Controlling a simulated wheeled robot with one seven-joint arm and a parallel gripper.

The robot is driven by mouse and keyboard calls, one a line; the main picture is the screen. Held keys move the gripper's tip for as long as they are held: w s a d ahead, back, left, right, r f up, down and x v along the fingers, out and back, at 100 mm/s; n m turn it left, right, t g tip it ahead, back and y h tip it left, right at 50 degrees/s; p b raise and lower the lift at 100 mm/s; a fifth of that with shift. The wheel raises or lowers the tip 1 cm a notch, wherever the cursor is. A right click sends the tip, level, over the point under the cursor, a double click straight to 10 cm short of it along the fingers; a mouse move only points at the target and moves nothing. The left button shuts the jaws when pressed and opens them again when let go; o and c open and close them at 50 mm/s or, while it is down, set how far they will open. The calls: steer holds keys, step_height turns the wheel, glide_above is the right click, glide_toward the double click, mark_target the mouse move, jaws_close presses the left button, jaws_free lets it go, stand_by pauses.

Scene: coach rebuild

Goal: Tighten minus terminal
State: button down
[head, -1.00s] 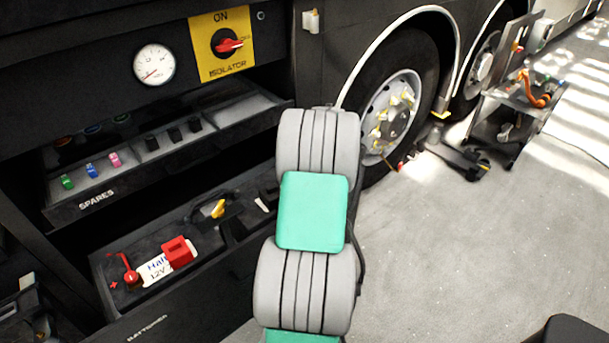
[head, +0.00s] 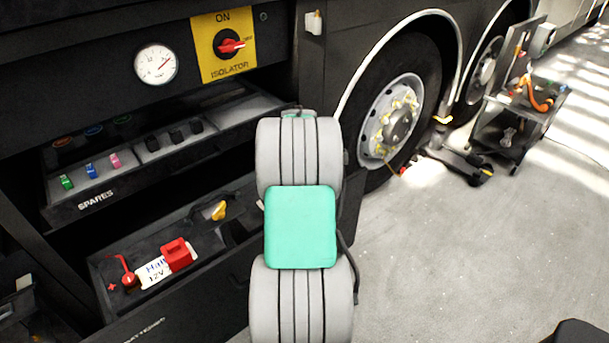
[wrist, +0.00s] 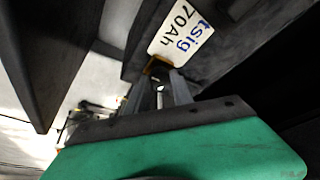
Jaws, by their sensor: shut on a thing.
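In the head view the battery tray (head: 215,285) is pulled out. The battery's red plus terminal (head: 128,279) shows at its left, beside a white label (head: 152,272) and a red cover (head: 177,254). My arm hides the tray's right part, and no minus terminal can be made out there. My gripper (wrist: 160,84) shows in the wrist view, its narrow grey fingers close together at a small yellow-orange piece (wrist: 157,63) beside the battery label (wrist: 180,32). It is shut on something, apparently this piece. My gripper is hidden in the head view.
Above are the spares tray (head: 120,185), a round gauge (head: 156,64) and the isolator switch (head: 229,47) with its red handle. A yellow piece (head: 219,210) sits by a black handle.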

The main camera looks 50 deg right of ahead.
steer(key=c, duration=1.1)
jaws_free()
steer(key=shift+r, duration=0.1)
steer(key=v, duration=0.7)
steer(key=shift+r, duration=0.3)
steer(key=shift+a, duration=0.1)
